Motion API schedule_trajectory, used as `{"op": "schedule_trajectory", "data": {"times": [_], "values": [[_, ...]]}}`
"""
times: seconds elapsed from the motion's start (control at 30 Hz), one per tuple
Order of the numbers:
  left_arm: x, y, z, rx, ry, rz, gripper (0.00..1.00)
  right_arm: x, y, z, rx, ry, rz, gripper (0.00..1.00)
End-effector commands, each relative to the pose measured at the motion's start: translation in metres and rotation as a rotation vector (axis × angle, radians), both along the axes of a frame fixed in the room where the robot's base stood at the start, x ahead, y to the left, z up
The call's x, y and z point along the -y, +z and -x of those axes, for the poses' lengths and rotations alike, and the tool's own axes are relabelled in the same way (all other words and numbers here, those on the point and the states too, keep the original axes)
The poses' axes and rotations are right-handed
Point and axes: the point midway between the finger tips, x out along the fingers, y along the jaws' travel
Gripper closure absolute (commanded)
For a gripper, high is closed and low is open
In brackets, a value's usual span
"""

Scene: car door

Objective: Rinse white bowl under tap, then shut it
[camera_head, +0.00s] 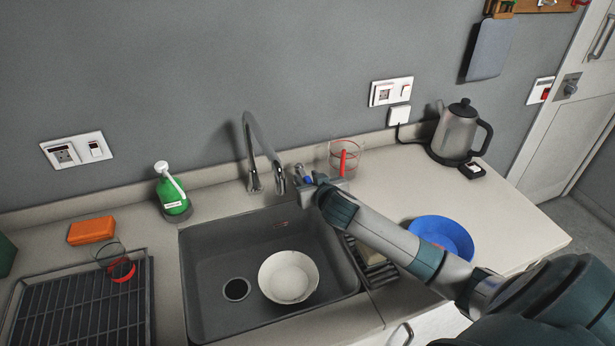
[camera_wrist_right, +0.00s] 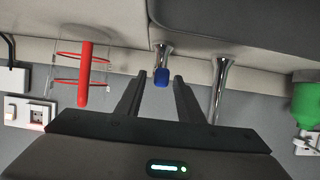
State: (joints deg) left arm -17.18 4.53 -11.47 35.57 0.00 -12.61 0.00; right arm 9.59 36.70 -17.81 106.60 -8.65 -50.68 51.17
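The white bowl (camera_head: 289,277) sits upright in the dark sink (camera_head: 210,262), right of the drain. The tap's chrome spout (camera_head: 250,135) arches over the back of the sink. I see no water stream. A chrome tap handle with a blue end (camera_wrist_right: 161,78) shows in the right wrist view between my right gripper's spread fingers. My right gripper (camera_head: 304,180) is open at the back right of the sink, close to this handle. I cannot tell whether a finger touches it. My left gripper is out of view.
A glass with a red stick (camera_head: 344,158) stands right of the tap, a kettle (camera_head: 456,132) farther right. A blue plate (camera_head: 443,232) lies beyond my right arm. A green bottle (camera_head: 172,195), orange sponge (camera_head: 92,230) and drying rack (camera_head: 85,310) are left.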

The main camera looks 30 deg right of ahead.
Motion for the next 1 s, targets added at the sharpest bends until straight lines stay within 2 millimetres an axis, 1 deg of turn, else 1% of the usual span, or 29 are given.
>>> {"op": "schedule_trajectory", "data": {"times": [0.37, 0.4, 0.47, 0.5, 0.77, 1.0], "values": [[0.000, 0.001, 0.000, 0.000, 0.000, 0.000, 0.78, 0.001, -0.001, -0.003, 0.000, 0.001, 0.000, 0.66], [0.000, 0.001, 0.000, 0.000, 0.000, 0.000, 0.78, 0.001, -0.001, -0.003, 0.000, 0.001, 0.000, 0.75], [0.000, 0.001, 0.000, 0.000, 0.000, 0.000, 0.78, 0.000, -0.001, -0.002, 0.000, 0.001, 0.000, 0.90], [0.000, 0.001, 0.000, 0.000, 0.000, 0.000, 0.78, 0.000, -0.001, -0.002, 0.000, 0.000, 0.000, 0.99], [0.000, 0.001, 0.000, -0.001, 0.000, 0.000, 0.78, 0.002, -0.001, -0.002, -0.001, 0.011, 0.001, 1.00], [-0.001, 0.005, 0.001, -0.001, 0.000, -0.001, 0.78, 0.011, -0.002, -0.001, -0.006, 0.122, 0.005, 1.00]]}}
